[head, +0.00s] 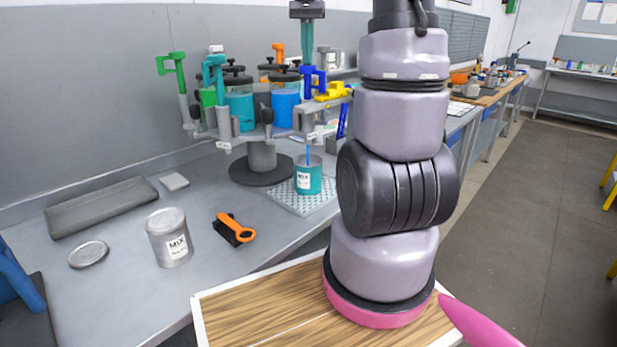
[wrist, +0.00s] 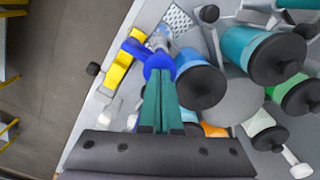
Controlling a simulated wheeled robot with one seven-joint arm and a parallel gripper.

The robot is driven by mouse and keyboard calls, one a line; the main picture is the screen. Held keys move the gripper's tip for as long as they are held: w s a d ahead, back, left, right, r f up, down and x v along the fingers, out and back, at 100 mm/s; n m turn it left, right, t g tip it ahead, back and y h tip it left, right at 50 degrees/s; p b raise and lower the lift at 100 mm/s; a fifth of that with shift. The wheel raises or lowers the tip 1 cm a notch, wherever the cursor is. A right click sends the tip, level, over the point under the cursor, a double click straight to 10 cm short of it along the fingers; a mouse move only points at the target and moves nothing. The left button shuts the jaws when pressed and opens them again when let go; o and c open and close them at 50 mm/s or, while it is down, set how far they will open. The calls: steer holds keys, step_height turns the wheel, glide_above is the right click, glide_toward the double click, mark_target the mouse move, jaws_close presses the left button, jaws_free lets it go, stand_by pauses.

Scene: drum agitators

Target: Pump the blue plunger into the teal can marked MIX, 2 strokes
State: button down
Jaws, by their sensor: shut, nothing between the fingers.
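The teal can marked MIX (head: 308,181) stands upright on a perforated plate below the rack. The blue plunger (head: 313,78) is upright above it, and its thin blue rod runs down to the can's mouth. How deep the rod reaches inside is hidden. My gripper (head: 307,64) points straight down with its green fingers shut and empty, tips at the top of the blue plunger. In the wrist view my gripper (wrist: 159,70) overlaps the blue plunger top (wrist: 154,60); whether they touch I cannot tell.
A rack on a grey stand (head: 262,160) carries several jars and green, teal, orange and yellow plungers close around. The perforated plate (head: 300,203) sits near the bench edge.

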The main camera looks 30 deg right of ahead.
steer(key=shift+f, duration=0.55)
steer(key=shift+r, duration=3.05)
steer(key=shift+f, duration=0.1)
steer(key=shift+f, duration=2.95)
steer(key=shift+r, duration=3.05)
steer(key=shift+r, duration=0.1)
